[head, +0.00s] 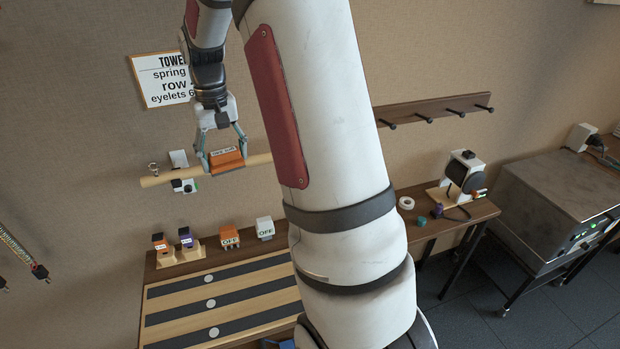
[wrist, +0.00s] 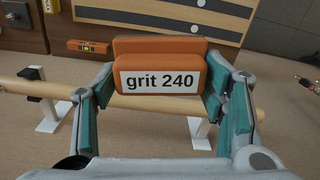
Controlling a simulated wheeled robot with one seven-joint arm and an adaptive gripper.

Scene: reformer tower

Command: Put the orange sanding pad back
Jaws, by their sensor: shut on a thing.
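The orange sanding pad (head: 227,160) is held between the two fingers of my gripper (head: 224,155), high in front of the wall. In the wrist view the pad (wrist: 160,48) fills the upper middle, with a white "grit 240" label facing the camera. The teal-lined fingers of my gripper (wrist: 160,95) stand at its left and right ends. A pale wooden pole (head: 155,181) runs behind or under the pad; it also shows in the wrist view (wrist: 30,86). I cannot tell whether the pad touches the pole.
Small blocks, including an orange one (head: 230,241) and a white one (head: 264,230), stand on the bench's back shelf above a striped panel (head: 210,287). A peg rail (head: 430,108) is on the wall. A right-hand bench (head: 460,222) holds a small machine. My arm hides the middle.

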